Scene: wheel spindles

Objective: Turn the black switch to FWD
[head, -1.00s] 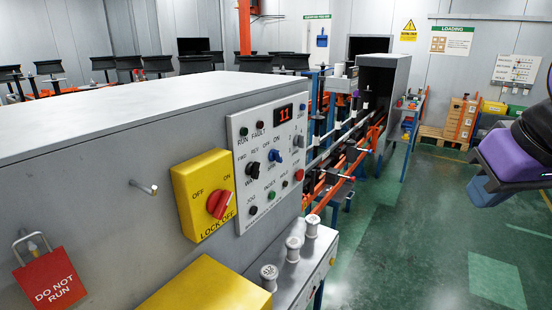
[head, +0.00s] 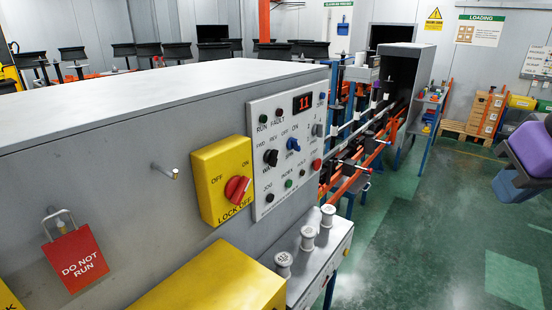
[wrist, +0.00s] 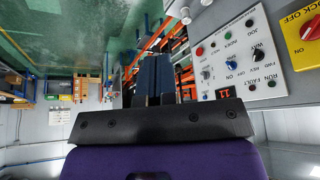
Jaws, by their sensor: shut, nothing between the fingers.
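The black switch (head: 271,157) sits on the white control panel (head: 262,200) on the side of the grey cabinet, near the FWD and REV labels and left of a blue switch (head: 293,144). Its exact pointer direction is too small to tell. The panel shows upside down at the right of the wrist view (wrist: 215,60). My gripper (wrist: 154,62) is in the wrist view, its dark fingers together and empty, apart from the panel. In the head view, only a purple and dark part of my arm shows at the right edge, well away from the panel.
A yellow lock-off box with a red knob (head: 238,189) sits left of the panel. A red DO NOT RUN tag (head: 76,258) hangs farther left. White spools (head: 308,238) stand on a ledge below the panel. Green floor (head: 420,240) is open at the right.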

